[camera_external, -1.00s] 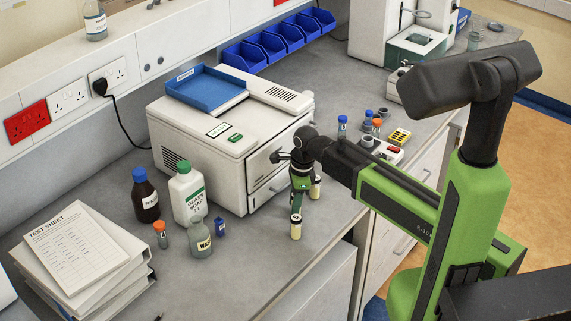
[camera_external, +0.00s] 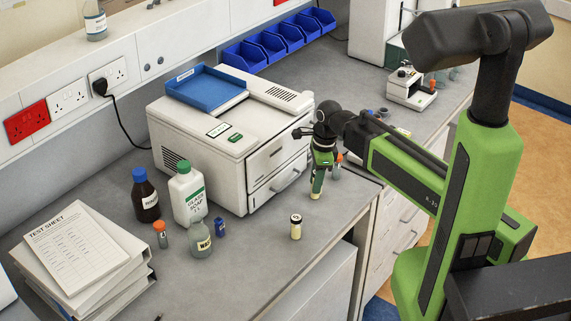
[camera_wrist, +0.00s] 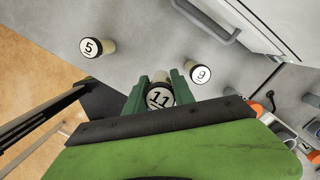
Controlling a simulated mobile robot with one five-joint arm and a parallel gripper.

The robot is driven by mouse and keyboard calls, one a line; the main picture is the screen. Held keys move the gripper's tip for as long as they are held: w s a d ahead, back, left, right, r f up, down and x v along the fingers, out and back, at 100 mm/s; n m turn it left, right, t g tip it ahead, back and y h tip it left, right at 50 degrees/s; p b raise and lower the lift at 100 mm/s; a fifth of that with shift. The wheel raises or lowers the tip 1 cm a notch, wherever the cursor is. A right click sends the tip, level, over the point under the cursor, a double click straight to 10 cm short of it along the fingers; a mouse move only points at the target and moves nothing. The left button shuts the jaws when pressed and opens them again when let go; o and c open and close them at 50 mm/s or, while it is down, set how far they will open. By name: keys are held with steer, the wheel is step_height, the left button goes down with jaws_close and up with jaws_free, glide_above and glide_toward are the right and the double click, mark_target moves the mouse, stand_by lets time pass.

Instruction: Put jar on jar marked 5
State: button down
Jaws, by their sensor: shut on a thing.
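My gripper (camera_external: 318,186) is shut on a small jar marked 11 (camera_wrist: 160,98), whose white lid shows between the green fingers in the wrist view. A jar marked 5 (camera_wrist: 92,47) stands on the bench to the upper left, apart from the fingers. A jar marked 9 (camera_wrist: 201,75) stands to the right, close to the fingers. In the outside view one pale jar (camera_external: 296,228) stands alone near the bench's front edge; its number is too small to read. Another pale jar (camera_external: 315,194) shows right under the fingertips; I cannot tell which it is.
The white machine (camera_external: 265,165) with a drawer handle (camera_wrist: 208,25) stands left of my gripper. Bottles (camera_external: 187,195) and a binder stack (camera_external: 85,255) are farther left. An orange-capped tube (camera_external: 338,160) is behind my gripper. The bench around the lone jar is clear.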

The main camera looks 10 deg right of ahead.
steer(key=d+r+p, duration=0.2)
steer(key=d+r, duration=0.1)
steer(key=d, duration=0.2)
steer(key=shift+w+d+r, duration=0.15)
steer(key=shift+d, duration=0.05)
